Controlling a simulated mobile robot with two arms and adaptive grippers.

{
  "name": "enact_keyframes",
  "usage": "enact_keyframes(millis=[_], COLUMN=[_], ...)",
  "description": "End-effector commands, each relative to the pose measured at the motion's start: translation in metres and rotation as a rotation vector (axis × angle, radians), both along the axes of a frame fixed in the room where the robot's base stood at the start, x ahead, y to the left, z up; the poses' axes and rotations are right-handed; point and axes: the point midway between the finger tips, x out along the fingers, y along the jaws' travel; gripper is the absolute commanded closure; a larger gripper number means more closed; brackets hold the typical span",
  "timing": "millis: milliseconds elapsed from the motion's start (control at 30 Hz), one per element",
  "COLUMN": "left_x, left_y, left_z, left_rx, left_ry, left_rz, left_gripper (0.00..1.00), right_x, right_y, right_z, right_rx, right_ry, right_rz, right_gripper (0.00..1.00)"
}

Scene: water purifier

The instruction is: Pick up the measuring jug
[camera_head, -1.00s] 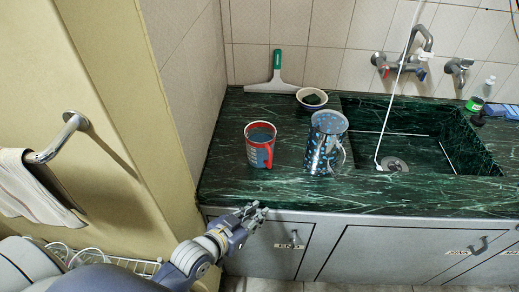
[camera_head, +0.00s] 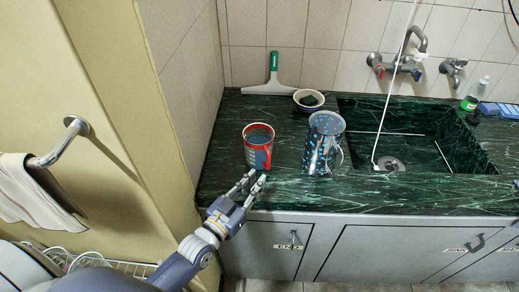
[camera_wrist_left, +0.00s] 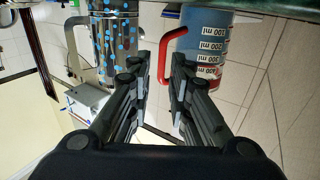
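The measuring jug (camera_head: 256,155) is blue-grey with a red rim and a red handle, and stands upright on the green marble counter (camera_head: 300,200) near its left end. In the left wrist view, which is upside down, the jug (camera_wrist_left: 212,48) shows its ml marks, and its handle lies beyond the gap between the fingers, nearer the right-hand finger. My left gripper (camera_head: 255,181) is at the counter's front edge, just in front of the jug. Its fingers (camera_wrist_left: 160,62) are apart with nothing held. My right gripper is not in view.
A dark blue-dotted pitcher (camera_head: 322,148) stands right of the jug. A small bowl (camera_head: 308,99) and a squeegee (camera_head: 270,88) are behind. The sink (camera_head: 408,140) is at right, and a tiled wall (camera_head: 182,60) bounds the left. Cabinet doors are below.

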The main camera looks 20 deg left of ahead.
Motion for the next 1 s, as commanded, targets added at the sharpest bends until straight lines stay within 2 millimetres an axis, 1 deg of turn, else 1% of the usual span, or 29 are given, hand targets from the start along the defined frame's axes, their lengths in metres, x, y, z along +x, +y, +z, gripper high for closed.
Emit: enact_keyframes(millis=[33, 100, 367, 533, 633, 767, 967, 1000], left_x=[0.010, 0.019, 0.038, 0.062, 0.074, 0.081, 0.082, 0.082], left_y=[-0.002, -0.004, -0.009, -0.012, -0.015, -0.018, -0.018, -0.018], left_z=[0.003, 0.002, 0.002, 0.005, 0.003, 0.002, 0.002, 0.002], left_rx=[0.000, 0.000, 0.000, 0.000, 0.001, 0.001, 0.001, 0.000], left_ry=[-0.003, -0.002, 0.000, 0.000, 0.001, 0.002, 0.003, 0.002], left_rz=[0.000, 0.000, -0.001, -0.001, -0.001, -0.001, -0.001, -0.001], left_gripper=[0.81, 0.81, 0.81, 0.81, 0.81, 0.81, 0.81, 0.84], right_x=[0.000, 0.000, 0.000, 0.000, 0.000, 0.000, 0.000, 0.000], right_y=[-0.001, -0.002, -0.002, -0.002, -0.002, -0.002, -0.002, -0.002], right_z=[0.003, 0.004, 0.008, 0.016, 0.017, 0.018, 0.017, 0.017], right_rx=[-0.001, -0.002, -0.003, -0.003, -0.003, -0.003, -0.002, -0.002], right_ry=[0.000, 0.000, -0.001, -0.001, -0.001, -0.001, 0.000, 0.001], right_rz=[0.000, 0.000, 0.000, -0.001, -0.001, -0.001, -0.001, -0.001], right_gripper=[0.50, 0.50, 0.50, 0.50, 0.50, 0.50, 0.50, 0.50])
